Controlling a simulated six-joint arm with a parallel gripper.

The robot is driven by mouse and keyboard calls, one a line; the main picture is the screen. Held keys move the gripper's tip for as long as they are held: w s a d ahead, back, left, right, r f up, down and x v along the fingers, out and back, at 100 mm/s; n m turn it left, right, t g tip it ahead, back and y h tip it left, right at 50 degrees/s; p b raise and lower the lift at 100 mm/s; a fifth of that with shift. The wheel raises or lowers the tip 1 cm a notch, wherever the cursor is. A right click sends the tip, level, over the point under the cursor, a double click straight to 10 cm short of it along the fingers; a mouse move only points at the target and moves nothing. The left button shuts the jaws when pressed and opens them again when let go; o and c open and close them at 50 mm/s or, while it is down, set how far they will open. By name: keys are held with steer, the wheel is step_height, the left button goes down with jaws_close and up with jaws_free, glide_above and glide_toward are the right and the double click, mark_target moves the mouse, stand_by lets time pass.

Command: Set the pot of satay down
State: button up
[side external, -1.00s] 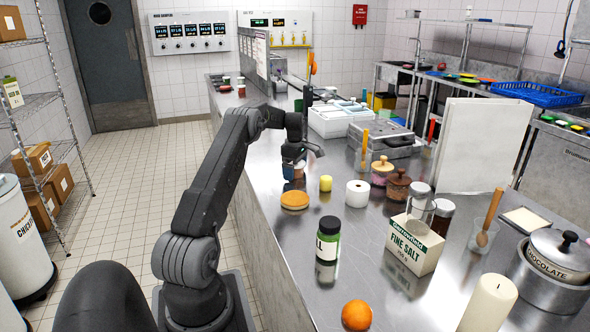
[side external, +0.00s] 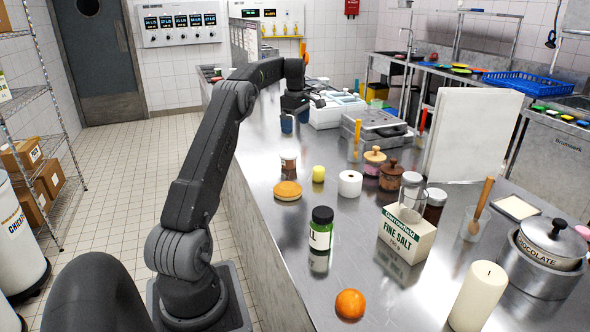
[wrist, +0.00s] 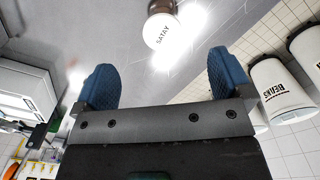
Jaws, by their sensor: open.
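My gripper (side external: 294,121) is farther back along the counter, clear of the pot. In the wrist view its two blue fingers (wrist: 164,78) are spread with nothing between them.
Lidded jars (side external: 391,176) and a salt box (side external: 407,237) are to the right. The counter's left edge runs close to the pot.

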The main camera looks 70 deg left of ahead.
steer(key=w+d+r+m+t+y, duration=0.1)
steer(key=w+d+r+m, duration=0.2)
steer(key=d, duration=0.5)
steer(key=w+d+r+m, duration=0.1)
steer(key=d+r+m, duration=0.3)
steer(key=d+r, duration=0.3)
steer(key=s+d+r+m+t, duration=0.1)
steer(key=s+d+m, duration=0.15)
steer(key=d, duration=0.55)
steer(key=s+d+r+m, duration=0.1)
steer(key=d+m, duration=0.3)
steer(key=d, duration=0.5)
steer(key=s+d+f+m+t, duration=0.1)
steer(key=s+d+f+m, duration=0.1)
steer(key=s+d+m, duration=0.2)
steer(key=s+d+f+m+t, duration=0.1)
steer(key=s+d+f+m, duration=0.2)
steer(key=s+d, duration=0.5)
steer(key=s+d+f+m+t+h, duration=0.1)
steer(key=s+d+f+m, duration=0.1)
steer(key=s+d+m, duration=0.3)
steer(key=shift+s+d+f, duration=0.15)
steer(key=shift+s+d, duration=0.25)
steer(key=shift+s, duration=0.2)
